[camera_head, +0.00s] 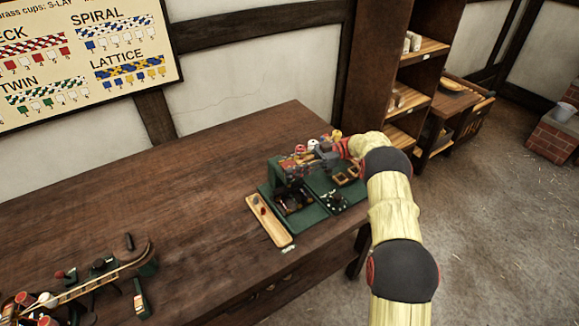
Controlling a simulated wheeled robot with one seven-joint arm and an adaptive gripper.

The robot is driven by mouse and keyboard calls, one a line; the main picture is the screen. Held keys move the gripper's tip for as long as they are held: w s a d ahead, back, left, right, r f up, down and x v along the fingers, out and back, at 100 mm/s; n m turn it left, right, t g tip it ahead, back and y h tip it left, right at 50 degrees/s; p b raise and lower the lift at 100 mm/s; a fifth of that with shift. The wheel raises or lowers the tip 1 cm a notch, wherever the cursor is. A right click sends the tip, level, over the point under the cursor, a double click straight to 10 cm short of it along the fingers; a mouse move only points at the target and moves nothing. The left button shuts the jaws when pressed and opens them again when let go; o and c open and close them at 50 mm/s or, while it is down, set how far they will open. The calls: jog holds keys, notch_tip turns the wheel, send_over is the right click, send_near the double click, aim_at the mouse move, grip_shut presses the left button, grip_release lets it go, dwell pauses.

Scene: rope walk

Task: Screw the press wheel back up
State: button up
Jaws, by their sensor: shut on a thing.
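The dark green press (281,177) stands upright on a green base near the right end of the wooden bench. My arm reaches in from the right, and my gripper (312,156) is at the top of the press. Its jaws are shut on what appears to be the press wheel, which the fingers and the small scale mostly hide. I cannot tell how high the wheel or the press plate stands. Small red and white pieces (299,148) show beside and behind the gripper.
A long wooden tray (268,221) lies left of the press. A green tray (334,201) with small dark parts lies on its right. A rope-making device (65,302) stands at the bench's front left. The bench middle (170,205) is clear. Shelves (415,75) stand behind.

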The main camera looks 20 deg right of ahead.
aim_at(289, 164)
jog(key=shift+r, duration=0.15)
jog(key=o, duration=1)
jog(key=shift+a, duration=0.1)
jog(key=shift+o, duration=0.6)
notch_tip(289, 164, up, 10)
jog(key=shift+f, duration=0.1)
jog(key=shift+o, duration=0.2)
